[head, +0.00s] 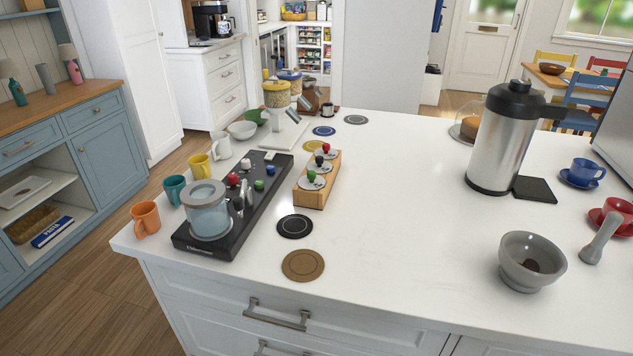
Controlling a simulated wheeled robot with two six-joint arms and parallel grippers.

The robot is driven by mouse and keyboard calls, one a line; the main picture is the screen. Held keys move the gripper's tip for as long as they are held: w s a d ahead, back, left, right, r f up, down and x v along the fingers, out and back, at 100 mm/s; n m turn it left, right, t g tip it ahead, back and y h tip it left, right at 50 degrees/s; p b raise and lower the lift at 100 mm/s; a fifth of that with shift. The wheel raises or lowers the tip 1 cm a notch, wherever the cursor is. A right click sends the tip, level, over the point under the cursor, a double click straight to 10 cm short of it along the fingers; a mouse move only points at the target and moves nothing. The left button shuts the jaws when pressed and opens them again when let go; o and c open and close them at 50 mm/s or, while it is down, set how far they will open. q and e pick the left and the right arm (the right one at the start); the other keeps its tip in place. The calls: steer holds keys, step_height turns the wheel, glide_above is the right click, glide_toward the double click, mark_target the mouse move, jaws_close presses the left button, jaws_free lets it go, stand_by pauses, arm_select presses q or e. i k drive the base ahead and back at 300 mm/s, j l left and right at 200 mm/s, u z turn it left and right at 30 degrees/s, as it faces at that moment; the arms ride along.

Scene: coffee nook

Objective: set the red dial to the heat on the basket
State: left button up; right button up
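A long black appliance base (250,215) lies on the white counter at the left. Which way the red dial points is too small to tell. I cannot make out a basket or a heat marking for certain. Neither of my grippers is in view.
A wooden rack (311,198) with several coloured knobs stands right of the base. Several mugs, including an orange mug (145,219), line its left. A black coaster (295,226) and brown coaster (303,265) lie nearby. A steel flask (505,140) and grey bowl (531,262) stand right. The counter's middle is clear.

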mark_target(232, 177)
steer(key=k+j+z, duration=0.15)
steer(key=j+z, duration=0.15)
steer(key=j, duration=0.15)
steer(key=k+j+z, duration=0.15)
steer(key=j+z, duration=0.2)
steer(key=k+j+z, duration=0.3)
steer(key=i+j, duration=0.05)
steer(key=j, duration=0.1)
